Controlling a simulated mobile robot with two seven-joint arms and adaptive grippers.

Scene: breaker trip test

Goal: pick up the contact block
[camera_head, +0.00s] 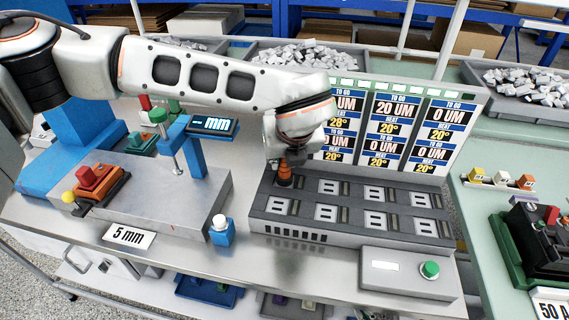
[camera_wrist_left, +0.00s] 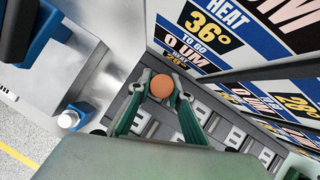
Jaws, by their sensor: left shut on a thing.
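An orange round-topped piece (camera_head: 285,174), which I take to be the contact block, is at the back left socket of the grey test rack (camera_head: 345,232). It also shows in the left wrist view (camera_wrist_left: 161,86), between the fingertips. My left gripper (camera_head: 291,160) comes down from above and is shut on it. I cannot tell whether the piece is seated or slightly lifted. The gripper body hides part of the rack's back row. My right gripper is not in view.
A display panel (camera_head: 398,128) stands right behind the rack. A blue gauge stand (camera_head: 193,140) on a metal plate is at the left. A small blue holder with a white knob (camera_head: 222,233) and a green-button box (camera_head: 407,272) stand near the front. Another bench with a green-black fixture (camera_head: 530,240) is at the right.

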